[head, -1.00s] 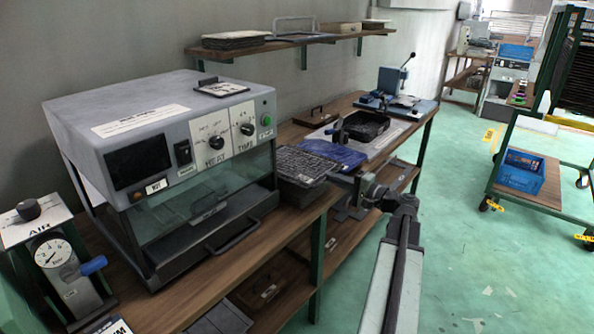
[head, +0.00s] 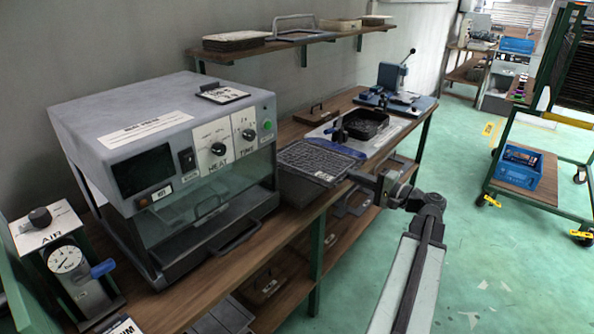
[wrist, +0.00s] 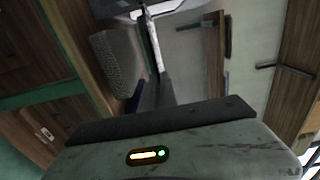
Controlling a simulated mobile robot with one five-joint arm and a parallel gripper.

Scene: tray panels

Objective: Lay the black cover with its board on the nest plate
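A dark grid-patterned panel (head: 312,158), apparently the black cover with its board, is above the bench just right of the heater box. My gripper (head: 356,177) is at its near right edge and appears shut on it. In the wrist view my dark fingers (wrist: 155,92) are close together; their contact with the panel is not clear. A blue sheet (head: 352,152) lies partly hidden behind the panel. A black rimmed tray (head: 365,126) sits on a white mat (head: 398,127) farther along the bench. I cannot tell which piece is the nest plate.
The heater box (head: 130,110) stands left, with an air regulator (head: 70,262) beside it. A blue press (head: 396,92) stands at the bench's far end. A wall shelf (head: 300,40) hangs above.

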